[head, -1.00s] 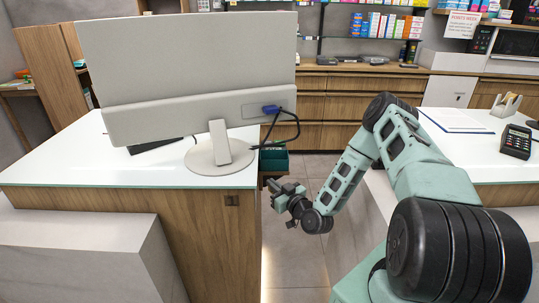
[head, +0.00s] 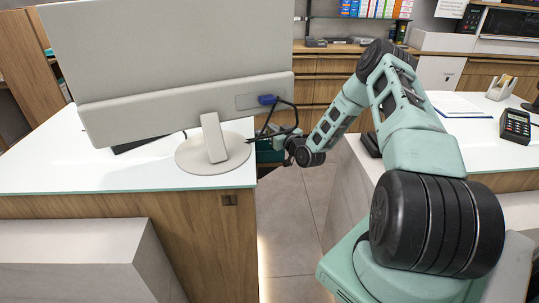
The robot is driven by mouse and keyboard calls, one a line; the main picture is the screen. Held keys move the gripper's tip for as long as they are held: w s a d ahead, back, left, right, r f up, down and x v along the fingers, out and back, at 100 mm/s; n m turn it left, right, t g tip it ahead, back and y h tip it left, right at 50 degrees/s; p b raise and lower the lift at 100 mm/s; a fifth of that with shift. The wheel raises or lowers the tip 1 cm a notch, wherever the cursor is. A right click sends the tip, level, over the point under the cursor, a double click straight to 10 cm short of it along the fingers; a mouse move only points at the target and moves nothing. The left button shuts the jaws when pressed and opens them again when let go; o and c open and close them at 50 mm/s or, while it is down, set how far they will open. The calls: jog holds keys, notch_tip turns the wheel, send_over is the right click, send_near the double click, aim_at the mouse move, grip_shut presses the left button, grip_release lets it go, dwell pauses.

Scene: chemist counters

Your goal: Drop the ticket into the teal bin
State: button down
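The teal bin (head: 268,156) stands low in the gap just past the right end of the left counter. It is partly hidden by the counter edge, the monitor's cable and my gripper. My gripper (head: 268,138) is at the bin, overlapping its upper part in the picture. It is small and dark against the cable, so whether its fingers are open or shut does not show. I cannot make out the ticket, neither in the gripper nor in the bin.
A large monitor (head: 170,75) stands on the left white counter (head: 60,165), its dark cable (head: 290,118) hanging close to my gripper. The right counter (head: 462,131) bears a card terminal (head: 515,126) and a clipboard (head: 455,105). Floor (head: 295,225) between the counters is clear.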

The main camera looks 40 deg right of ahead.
jog(key=shift+f+b, duration=0.95)
jog(key=shift+f, duration=1.05)
jog(key=c, duration=1.6)
grip_release()
jog(key=s+a+b, duration=0.2)
jog(key=s, duration=1.5)
jog(key=shift+s+b, duration=0.15)
jog(key=shift+b, duration=0.15)
jog(key=shift+a, duration=0.1)
